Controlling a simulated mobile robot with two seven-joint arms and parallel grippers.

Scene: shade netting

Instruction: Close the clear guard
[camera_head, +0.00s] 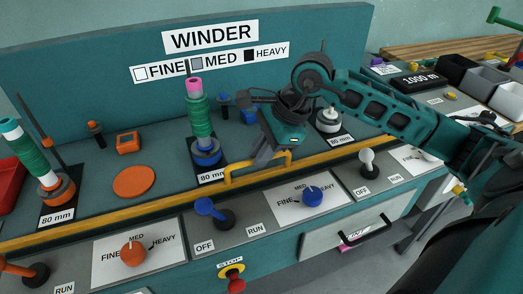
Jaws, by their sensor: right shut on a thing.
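A yellow handle (240,167) stands up from the long yellow bar (335,142) along the front of the winder deck, in front of the middle spindle. I take it to be the guard's handle; the clear panel itself cannot be made out. My right gripper (262,160) reaches in from the right, tilted down, with its fingertips at the top of this handle. It is shut on the handle, and its body hides part of the deck behind. My left gripper is not in view.
A spindle with green thread and a pink top (200,115) stands just left of my right gripper. Below are a blue lever (210,208), a blue knob (312,196) and a red stop button (236,284).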

